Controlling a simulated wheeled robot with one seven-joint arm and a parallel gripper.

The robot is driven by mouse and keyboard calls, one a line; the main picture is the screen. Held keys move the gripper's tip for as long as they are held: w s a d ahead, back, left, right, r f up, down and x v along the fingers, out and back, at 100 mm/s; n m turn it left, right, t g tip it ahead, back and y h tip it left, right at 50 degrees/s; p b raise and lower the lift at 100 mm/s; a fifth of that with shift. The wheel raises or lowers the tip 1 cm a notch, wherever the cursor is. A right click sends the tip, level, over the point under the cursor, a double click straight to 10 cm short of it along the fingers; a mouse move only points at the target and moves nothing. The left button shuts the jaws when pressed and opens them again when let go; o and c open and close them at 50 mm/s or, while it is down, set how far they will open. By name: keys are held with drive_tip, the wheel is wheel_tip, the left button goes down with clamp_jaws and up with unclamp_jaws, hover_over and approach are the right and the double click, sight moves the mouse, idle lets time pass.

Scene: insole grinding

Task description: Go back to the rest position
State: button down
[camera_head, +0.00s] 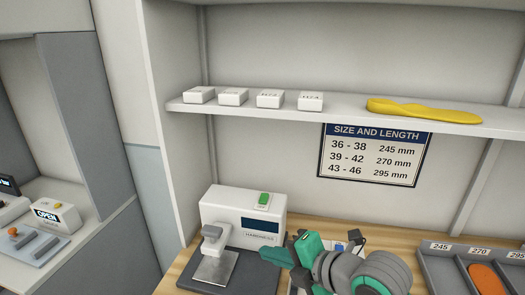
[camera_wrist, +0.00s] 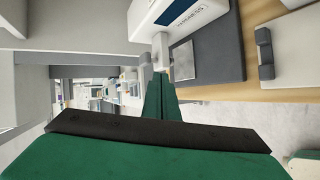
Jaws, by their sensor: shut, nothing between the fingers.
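My gripper (camera_head: 296,247) is at the bottom middle of the head view, in front of the wooden bench and just right of the white hardness tester. In the wrist view its green fingers (camera_wrist: 161,97) lie together with nothing between them. A yellow insole (camera_head: 424,110) lies on the shelf, apart from my gripper.
Several small white blocks (camera_head: 270,99) stand on the shelf (camera_head: 345,115). A size sign (camera_head: 374,154) hangs below it. A grey divided tray (camera_head: 447,268) with an orange insole (camera_head: 486,279) is at the lower right. A machine with an OPEN label (camera_head: 47,215) stands at the left.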

drive_tip(key=w+a+r+m+t+y, duration=0.15)
drive_tip(key=w+a+m+t, duration=0.4)
drive_tip(key=m, duration=0.55)
drive_tip(key=s+f+m+t+h, duration=0.2)
drive_tip(key=s+f+m+h, duration=0.3)
drive_tip(key=s+f+m, duration=0.45)
drive_tip(key=s+f+m+t+h, duration=0.2)
drive_tip(key=s+f+m+h, duration=0.4)
drive_tip(key=f, duration=0.6)
drive_tip(key=s+d+f+g, duration=0.1)
drive_tip(key=s+f, duration=0.2)
drive_tip(key=s, duration=0.9)
drive_tip(key=s+d+f+m+g, duration=0.1)
drive_tip(key=s+f, duration=0.3)
drive_tip(key=s, duration=0.7)
drive_tip(key=shift+s+d+f+g+y, duration=0.15)
drive_tip(key=shift+s+d+g+y, duration=0.25)
drive_tip(key=shift+d, duration=0.3)
